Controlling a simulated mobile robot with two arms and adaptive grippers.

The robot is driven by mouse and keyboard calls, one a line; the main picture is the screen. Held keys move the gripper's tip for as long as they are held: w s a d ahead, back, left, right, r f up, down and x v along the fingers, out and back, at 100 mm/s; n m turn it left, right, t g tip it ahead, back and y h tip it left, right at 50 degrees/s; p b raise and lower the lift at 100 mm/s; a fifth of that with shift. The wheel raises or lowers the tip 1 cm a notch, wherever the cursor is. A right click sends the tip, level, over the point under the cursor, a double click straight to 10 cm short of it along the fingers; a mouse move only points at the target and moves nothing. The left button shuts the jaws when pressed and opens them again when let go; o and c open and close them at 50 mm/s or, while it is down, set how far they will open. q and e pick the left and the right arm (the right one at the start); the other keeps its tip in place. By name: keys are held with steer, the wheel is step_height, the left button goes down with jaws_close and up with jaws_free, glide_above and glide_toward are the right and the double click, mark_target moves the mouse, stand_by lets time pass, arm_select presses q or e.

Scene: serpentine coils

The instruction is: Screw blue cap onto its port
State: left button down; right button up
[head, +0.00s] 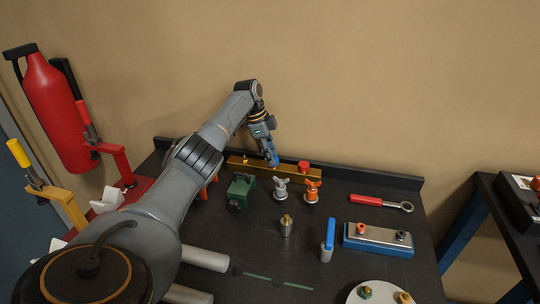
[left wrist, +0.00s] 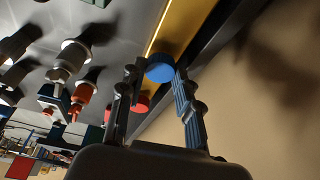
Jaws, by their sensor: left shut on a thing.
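A long brass bar (head: 235,166) lies along the back of the black table; it also shows in the left wrist view (left wrist: 190,22). My left gripper (head: 273,162) reaches down to the middle of the bar. In the left wrist view, its fingers (left wrist: 158,74) are shut on the blue cap (left wrist: 160,66), which is at the bar's face. The port under the cap is hidden, and I cannot tell whether the cap is seated. A red cap (head: 304,164) sits on the bar to the right and shows in the left wrist view (left wrist: 142,103). My right gripper is not in view.
In front of the bar stand a green block (head: 240,188), a grey valve (head: 281,188) and an orange valve (head: 312,190). A red-handled wrench (head: 375,201) lies to the right. A brass fitting (head: 286,225), a blue-handled item (head: 328,238) and a blue-grey block (head: 365,240) stand nearer.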

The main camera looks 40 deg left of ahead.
arm_select(q)
steer(key=shift+s+d+f+m+g+h+b, duration=0.1)
steer(key=shift+d+f+m+g+h+b, duration=0.15)
steer(key=shift+m+b, duration=0.65)
steer(key=shift+d+f+m+g+h+b, duration=0.15)
steer(key=shift+d+f+m+g+b, duration=0.25)
steer(key=shift+b, duration=0.9)
steer(key=shift+a+r, duration=0.1)
steer(key=shift+r, duration=0.1)
steer(key=c, duration=1.3)
jaws_free()
steer(key=o, duration=0.3)
steer(key=shift+s+r+t, duration=0.1)
steer(key=shift+t, duration=0.15)
steer(key=shift+o, duration=0.7)
steer(key=shift+d+r, duration=0.3)
steer(key=shift+a, duration=0.3)
steer(key=shift+c, duration=0.2)
steer(key=shift+r, duration=0.1)
step_height(320, 180, up, 6)
steer(key=p, duration=0.5)
steer(key=shift+p, duration=0.35)
